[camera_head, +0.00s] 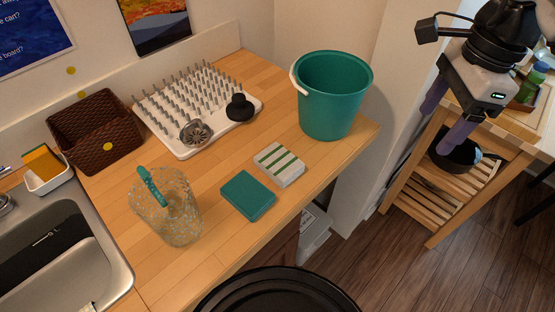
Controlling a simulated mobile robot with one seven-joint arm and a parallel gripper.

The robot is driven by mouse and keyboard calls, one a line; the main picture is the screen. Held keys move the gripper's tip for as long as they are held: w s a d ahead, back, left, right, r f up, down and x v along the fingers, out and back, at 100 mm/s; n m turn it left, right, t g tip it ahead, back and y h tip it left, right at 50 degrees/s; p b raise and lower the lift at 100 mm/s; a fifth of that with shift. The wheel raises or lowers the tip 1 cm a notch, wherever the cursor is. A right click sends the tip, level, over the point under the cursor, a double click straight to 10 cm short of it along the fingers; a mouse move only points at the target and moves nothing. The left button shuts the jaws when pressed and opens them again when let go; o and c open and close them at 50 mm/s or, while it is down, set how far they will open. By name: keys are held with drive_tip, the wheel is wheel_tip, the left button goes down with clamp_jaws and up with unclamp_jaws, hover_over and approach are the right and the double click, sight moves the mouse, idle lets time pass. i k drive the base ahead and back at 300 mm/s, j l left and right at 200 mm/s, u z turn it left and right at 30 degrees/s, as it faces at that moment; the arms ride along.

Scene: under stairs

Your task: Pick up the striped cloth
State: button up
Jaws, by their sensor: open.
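The striped cloth (280,164) is a folded white block with green stripes. It lies flat on the wooden counter (225,258), near its front edge and in front of the drying rack. A plain teal cloth (248,195) lies just to its lower left, a small gap apart. My gripper (435,131) is at the upper right, well to the right of the striped cloth and beyond the counter's end. Its two purple fingers are apart, with nothing held between them.
A teal bucket (334,97) stands behind and right of the striped cloth. A white peg rack (222,124) holds a strainer and a black item. A clear patterned pitcher (180,208), brown basket (92,140) and sink (60,250) are left. A wooden cart (416,190) stands right.

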sight(279, 164)
drive_tip(key=l+u, duration=0.25)
drive_tip(key=u, duration=0.15)
drive_tip(key=l+u, duration=0.3)
drive_tip(key=u, duration=0.15)
drive_tip(key=i, duration=0.05)
